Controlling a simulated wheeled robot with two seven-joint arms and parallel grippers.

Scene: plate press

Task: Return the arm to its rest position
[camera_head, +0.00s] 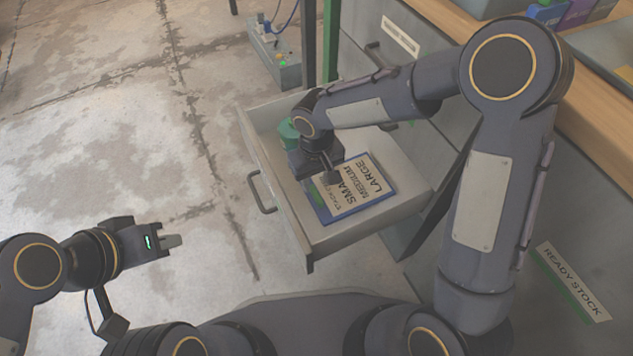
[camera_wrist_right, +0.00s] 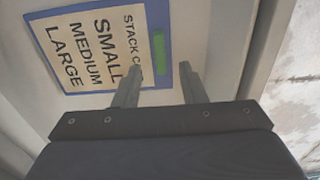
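My right arm reaches over an open grey drawer (camera_head: 285,205). The right gripper (camera_head: 333,177) is over the drawer's inside, above a blue-edged card (camera_head: 366,193) that lists SMALL, MEDIUM and LARGE. In the right wrist view the two fingers of the right gripper (camera_wrist_right: 160,82) are apart with nothing between them, and the card (camera_wrist_right: 88,45) lies beyond them, with a green strip at one edge. A green object (camera_head: 287,130) in the drawer is partly hidden behind the right wrist. My left gripper (camera_head: 172,241) is over bare floor at the left, holding nothing visible; its finger gap cannot be made out.
The drawer's handle (camera_head: 262,192) faces left. A cabinet with a READY STOCK label (camera_head: 574,281) and a wooden worktop (camera_head: 598,110) stand at the right. A green post (camera_head: 331,40) and a control box (camera_head: 277,62) stand behind the drawer. The floor at left is clear.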

